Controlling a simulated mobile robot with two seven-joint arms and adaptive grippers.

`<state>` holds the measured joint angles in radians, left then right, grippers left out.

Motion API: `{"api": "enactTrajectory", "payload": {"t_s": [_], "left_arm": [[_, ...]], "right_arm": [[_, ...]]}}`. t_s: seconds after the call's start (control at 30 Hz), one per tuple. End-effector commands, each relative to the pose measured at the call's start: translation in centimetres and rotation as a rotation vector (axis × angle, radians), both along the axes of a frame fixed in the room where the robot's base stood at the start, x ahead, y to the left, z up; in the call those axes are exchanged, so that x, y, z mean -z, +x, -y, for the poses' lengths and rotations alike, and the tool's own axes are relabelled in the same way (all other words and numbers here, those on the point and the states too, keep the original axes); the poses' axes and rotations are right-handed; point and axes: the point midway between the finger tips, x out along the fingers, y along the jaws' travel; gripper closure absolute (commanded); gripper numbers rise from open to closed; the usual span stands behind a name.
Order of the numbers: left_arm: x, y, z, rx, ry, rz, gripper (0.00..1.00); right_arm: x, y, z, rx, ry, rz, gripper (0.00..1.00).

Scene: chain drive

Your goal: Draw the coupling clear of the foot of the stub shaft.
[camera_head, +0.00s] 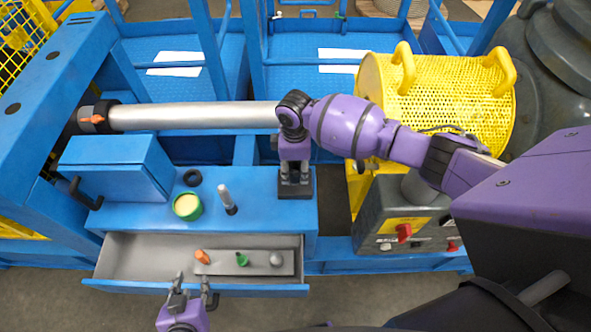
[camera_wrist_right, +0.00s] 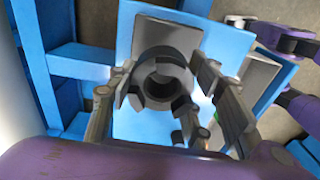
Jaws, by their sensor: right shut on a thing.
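My right gripper (camera_head: 295,180) points down over the right end of the blue bench. In the right wrist view its fingers (camera_wrist_right: 163,97) are shut on the coupling (camera_wrist_right: 152,62), a dark ring with a round bore and jaw-like teeth. The fingers largely hide the coupling in the head view. Behind it is a dark grey square plate (camera_wrist_right: 194,38), also seen under the gripper in the head view (camera_head: 296,193). I cannot tell whether any stub shaft sits inside the bore. My left gripper (camera_head: 194,291) is open and empty above the drawer's front edge.
On the bench stand a silver pin with a dark foot (camera_head: 227,200), a green cup (camera_head: 187,206) and a black ring (camera_head: 192,177). The open drawer (camera_head: 130,262) holds a plate with orange, green and grey pieces. A yellow mesh guard (camera_head: 445,90) and grey control box (camera_head: 375,222) stand right.

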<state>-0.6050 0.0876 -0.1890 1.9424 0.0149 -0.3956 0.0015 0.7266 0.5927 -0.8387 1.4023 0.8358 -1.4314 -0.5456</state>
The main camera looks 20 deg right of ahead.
Motion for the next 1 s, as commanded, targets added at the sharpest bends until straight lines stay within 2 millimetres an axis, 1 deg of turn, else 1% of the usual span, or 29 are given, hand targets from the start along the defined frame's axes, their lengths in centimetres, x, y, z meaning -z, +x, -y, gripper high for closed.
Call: {"api": "enactTrajectory", "payload": {"t_s": [0.03, 0.27, 1.0], "left_arm": [[-0.3, 0.3, -0.1, 0.002, 0.002, 0.007, 0.66], [-0.9, 0.7, -0.3, 0.008, 0.01, 0.019, 0.66], [-0.8, 0.7, 0.1, -0.003, -0.004, 0.019, 0.66]], "right_arm": [[-0.8, 0.4, 0.0, 0.001, 0.001, 0.011, 1.0], [-1.9, 0.4, 0.0, 0.001, -0.001, 0.009, 1.0], [-5.4, 0.2, 0.0, 0.0, 0.001, 0.007, 1.0]]}}
